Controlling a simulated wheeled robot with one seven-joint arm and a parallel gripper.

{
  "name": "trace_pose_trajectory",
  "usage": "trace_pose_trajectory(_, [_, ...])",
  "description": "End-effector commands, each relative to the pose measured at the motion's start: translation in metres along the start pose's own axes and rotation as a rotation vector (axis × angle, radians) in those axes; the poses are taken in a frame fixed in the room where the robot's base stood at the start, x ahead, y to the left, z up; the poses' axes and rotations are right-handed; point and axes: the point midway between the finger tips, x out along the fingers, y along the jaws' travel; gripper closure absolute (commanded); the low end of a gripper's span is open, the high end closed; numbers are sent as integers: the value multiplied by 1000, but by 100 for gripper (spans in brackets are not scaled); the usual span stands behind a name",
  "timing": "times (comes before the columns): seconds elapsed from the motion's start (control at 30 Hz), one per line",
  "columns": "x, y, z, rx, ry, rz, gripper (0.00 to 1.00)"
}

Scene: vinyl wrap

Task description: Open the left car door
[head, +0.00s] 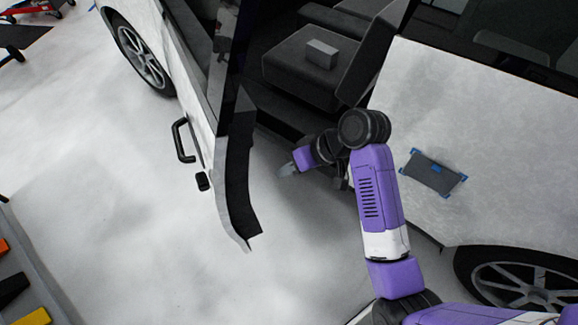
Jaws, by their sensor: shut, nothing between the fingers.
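The car door (199,100) stands swung out from the white car body (490,130), with a wide gap between them. Its black handle (183,140) is on the outer face, at the left. The door's dark inner edge (238,165) faces the opening. My gripper (286,169) is shut and empty. In the picture it is in the gap, to the right of the door's edge, and appears apart from it. My purple arm reaches in from the lower right.
Inside the car are dark seats (290,75) with a grey box (322,54) on one. A dark patch (433,173) is taped to the car's side panel. Wheels show at upper left (142,55) and lower right (520,285). The pale floor (130,220) left of the door is mostly clear.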

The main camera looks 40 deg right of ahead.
Motion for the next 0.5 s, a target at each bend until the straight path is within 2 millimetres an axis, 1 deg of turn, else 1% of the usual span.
trace_pose_trajectory(0.03, [12, -1, 1, -1, -4, -2, 100])
trace_pose_trajectory(0.27, [56, -1, 1, -2, -3, -1, 100])
trace_pose_trajectory(0.4, [64, -20, 0, -5, -2, 0, 100])
trace_pose_trajectory(0.5, [68, -29, 0, -3, -1, 1, 100])
